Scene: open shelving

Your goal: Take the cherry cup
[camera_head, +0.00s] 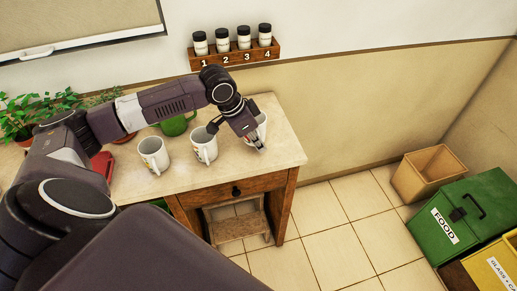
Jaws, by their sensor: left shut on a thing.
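Three white cups stand in a row on the small wooden table: a left cup (154,156) with a yellowish print, a middle cup (205,147) with faint reddish marks, and a right cup (262,128). Which one bears cherries is too small to tell. My left gripper (258,146) reaches in from above and is shut at the right cup, hiding much of it and its print. A dark part of the gripper hangs close to the rim of the middle cup. My right gripper is not in view.
A green mug (176,125) stands behind the cups. Potted plants (38,112) and a red object (103,164) are at the left. A rack of numbered jars (233,55) hangs on the wall. Bins (455,213) stand at the right. The table's front right corner is clear.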

